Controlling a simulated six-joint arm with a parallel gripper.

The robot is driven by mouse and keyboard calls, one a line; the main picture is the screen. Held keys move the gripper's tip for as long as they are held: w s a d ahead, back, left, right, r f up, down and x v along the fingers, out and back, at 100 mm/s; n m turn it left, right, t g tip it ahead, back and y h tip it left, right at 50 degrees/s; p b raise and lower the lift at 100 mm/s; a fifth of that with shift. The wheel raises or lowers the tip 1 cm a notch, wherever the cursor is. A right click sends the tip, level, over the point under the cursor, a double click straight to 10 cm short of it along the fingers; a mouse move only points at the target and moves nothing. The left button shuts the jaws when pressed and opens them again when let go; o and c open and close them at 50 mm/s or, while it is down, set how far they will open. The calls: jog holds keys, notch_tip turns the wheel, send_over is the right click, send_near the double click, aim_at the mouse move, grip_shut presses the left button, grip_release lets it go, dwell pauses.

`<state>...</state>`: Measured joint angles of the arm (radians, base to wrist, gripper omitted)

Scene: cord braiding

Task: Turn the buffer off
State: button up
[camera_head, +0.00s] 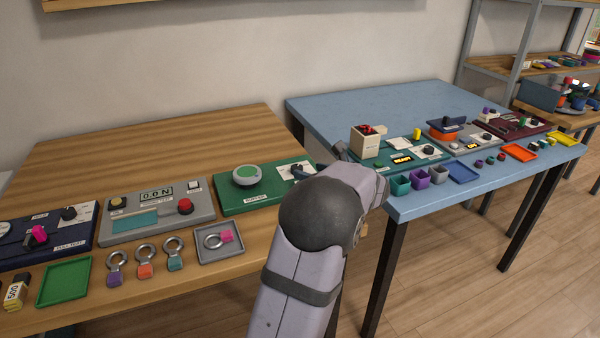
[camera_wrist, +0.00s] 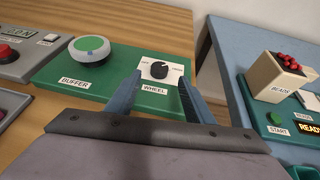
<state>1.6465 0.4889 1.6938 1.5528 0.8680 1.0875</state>
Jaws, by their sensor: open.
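The buffer is a green panel (camera_head: 231,207) on the right end of the wooden table, with a round green-topped wheel on it (camera_head: 246,176). In the wrist view the panel bears a "BUFFER" label (camera_wrist: 76,83) below the wheel (camera_wrist: 90,49). A black knob (camera_wrist: 159,69) on a white plate sits above a "WHEEL" label (camera_wrist: 155,87); its pointer setting is too small to read. My gripper (camera_wrist: 155,84) is open, its two blue-grey fingers apart on either side of the knob's plate, nearer the camera than the knob. In the head view my arm hides part of the panel.
A grey panel (camera_head: 150,222) with a red knob and "00N" display stands left of the buffer. A grey tray (camera_head: 220,243) with a ring lies in front. Right, across a gap, the blue table (camera_head: 350,98) holds a bead box (camera_head: 364,142) and bins.

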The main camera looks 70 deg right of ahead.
aim_at(302, 166)
jog(key=shift+x, duration=3.7)
jog(key=c, duration=1)
jog(key=shift+p, duration=0.3)
jog(key=shift+c, duration=0.2)
jog(key=p, duration=0.1)
jog(key=n+t+y+p, duration=0.1)
jog(key=shift+s+d+r+p, duration=0.1)
jog(key=shift+d+r+p, duration=0.05)
jog(key=shift+r+p, duration=0.15)
jog(key=n+y+p, duration=0.1)
jog(key=p, duration=0.1)
jog(key=n+t+y+p, duration=0.1)
jog(key=n+y+p, duration=0.1)
jog(key=shift+d+f, duration=0.1)
jog(key=shift+d, duration=0.15)
jog(key=shift+f+n+t+y, duration=0.1)
jog(key=shift+n+t+y, duration=0.2)
jog(key=shift+n+y, duration=0.15)
